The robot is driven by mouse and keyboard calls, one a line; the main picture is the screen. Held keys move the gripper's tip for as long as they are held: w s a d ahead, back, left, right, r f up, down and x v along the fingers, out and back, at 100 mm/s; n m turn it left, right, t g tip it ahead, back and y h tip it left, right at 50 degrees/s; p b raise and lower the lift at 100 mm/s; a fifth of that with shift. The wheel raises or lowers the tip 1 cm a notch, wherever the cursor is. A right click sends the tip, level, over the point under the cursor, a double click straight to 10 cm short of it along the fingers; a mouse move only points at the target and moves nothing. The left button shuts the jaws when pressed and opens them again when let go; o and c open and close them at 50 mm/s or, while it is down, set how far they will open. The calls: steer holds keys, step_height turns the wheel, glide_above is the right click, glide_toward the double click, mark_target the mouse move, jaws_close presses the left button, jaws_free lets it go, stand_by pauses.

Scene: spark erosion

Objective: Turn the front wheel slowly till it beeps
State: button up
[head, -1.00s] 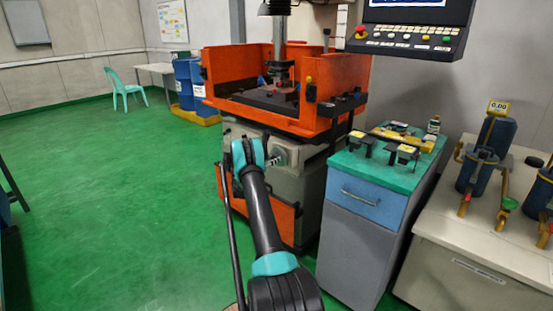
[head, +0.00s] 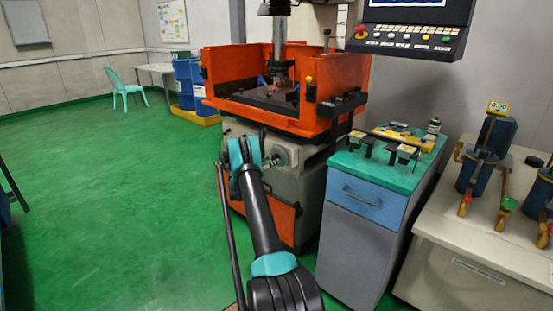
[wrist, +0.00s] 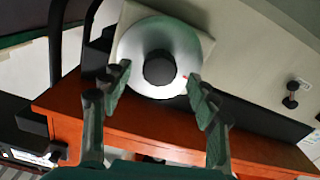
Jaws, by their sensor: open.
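A silver round wheel (wrist: 134,45) with a black hub fills the upper middle of the wrist view. It sits in front of a pale plate on the machine. My gripper (wrist: 158,79) is open, with one finger at the wheel's lower left and the other at its lower right. I cannot tell whether the fingertips touch the rim. The wheel looks free of any grip. In the head view my wrist is in front of the orange and grey machine (head: 340,75) and hides the gripper. A small round metal fitting (head: 281,158) shows just right of my wrist.
A small black knob (wrist: 291,101) sticks out right of the wheel. An orange panel (wrist: 150,145) lies below it. A cabinet with a green top (head: 400,178) stands close at the right, under a control panel (head: 410,38). The green floor (head: 110,200) at left is clear.

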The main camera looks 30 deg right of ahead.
steer(key=v, duration=1.5)
stand_by(0.8)
steer(key=shift+r, duration=0.1)
steer(key=s+a+r+n+g+y, duration=0.1)
steer(key=s+a+r+n+y, duration=0.2)
steer(key=s, duration=0.4)
steer(key=s+a+r+n+y, duration=0.1)
steer(key=s+a+r+y, duration=0.2)
steer(key=s, duration=0.4)
steer(key=s+a+r+n+g+y, duration=0.1)
steer(key=s+a+r+n+y, duration=0.1)
steer(key=s+r, duration=0.4)
steer(key=s+a+f+n+y, duration=0.1)
steer(key=s+a, duration=0.4)
steer(key=s, duration=0.5)
steer(key=s+a+f+n+y, duration=0.2)
steer(key=s+a+y, duration=0.3)
steer(key=s, duration=0.6)
steer(key=s+a+f+n+y, duration=0.2)
steer(key=s+a+n+y, duration=0.1)
steer(key=s+a, duration=0.4)
steer(key=s, duration=0.3)
steer(key=shift+s, duration=0.4)
steer(key=shift+f, duration=0.1)
steer(key=shift+c, duration=0.2)
